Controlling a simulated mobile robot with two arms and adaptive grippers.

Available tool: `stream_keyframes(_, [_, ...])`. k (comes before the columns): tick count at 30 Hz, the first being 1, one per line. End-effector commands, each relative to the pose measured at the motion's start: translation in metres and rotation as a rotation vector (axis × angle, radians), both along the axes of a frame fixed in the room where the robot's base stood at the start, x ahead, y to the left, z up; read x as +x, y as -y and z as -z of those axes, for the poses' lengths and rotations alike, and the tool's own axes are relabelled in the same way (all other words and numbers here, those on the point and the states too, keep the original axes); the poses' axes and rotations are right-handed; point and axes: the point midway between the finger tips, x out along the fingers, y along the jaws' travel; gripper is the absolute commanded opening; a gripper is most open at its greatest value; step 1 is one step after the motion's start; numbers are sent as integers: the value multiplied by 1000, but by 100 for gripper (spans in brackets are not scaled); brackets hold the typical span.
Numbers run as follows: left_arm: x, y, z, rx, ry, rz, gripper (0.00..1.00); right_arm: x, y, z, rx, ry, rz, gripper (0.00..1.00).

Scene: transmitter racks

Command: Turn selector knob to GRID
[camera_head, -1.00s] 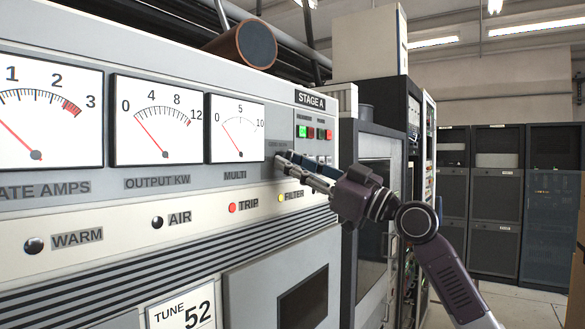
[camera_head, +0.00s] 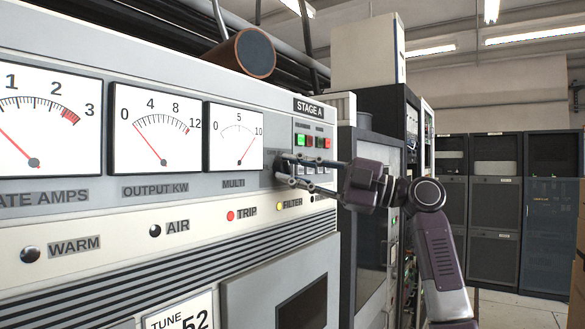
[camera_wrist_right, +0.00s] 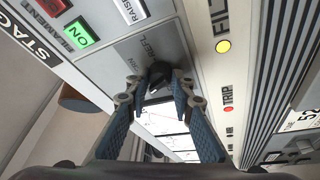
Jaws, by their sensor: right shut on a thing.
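The selector knob is a dark round knob (camera_wrist_right: 158,72) on the grey panel, seen in the right wrist view between the fingertips of my right gripper (camera_wrist_right: 160,90). In the head view my right gripper (camera_head: 284,171) reaches in from the right and is shut on the knob, which it mostly covers. The MULTI meter (camera_head: 237,138) is just left of the knob, and its needle points up to the right, near 10. My left gripper is not in view.
Green and red buttons (camera_head: 312,141) sit close above the gripper under the STAGE A label (camera_head: 309,108). A lit yellow FILTER lamp (camera_head: 279,206) and a red TRIP lamp (camera_head: 230,216) are below. Open floor lies right of the cabinet.

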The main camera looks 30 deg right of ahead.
Motion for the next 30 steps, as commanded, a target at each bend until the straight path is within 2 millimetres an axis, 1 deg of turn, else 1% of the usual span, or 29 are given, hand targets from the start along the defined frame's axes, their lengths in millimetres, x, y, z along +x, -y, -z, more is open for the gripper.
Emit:
stream_keyframes(9, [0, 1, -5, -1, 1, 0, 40, 0, 0, 0, -80, 30, 1, 0])
stream_keyframes(22, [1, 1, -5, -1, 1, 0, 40, 1, 0, 1, -88, 32, 1, 0])
stream_keyframes(23, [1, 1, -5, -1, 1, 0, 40, 1, 0, 1, -88, 32, 1, 23])
stream_keyframes(27, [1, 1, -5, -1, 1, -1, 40, 1, 0, 1, -88, 33, 2, 38])
stream_keyframes(30, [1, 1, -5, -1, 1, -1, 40, 1, 0, 0, -88, 33, 2, 39])
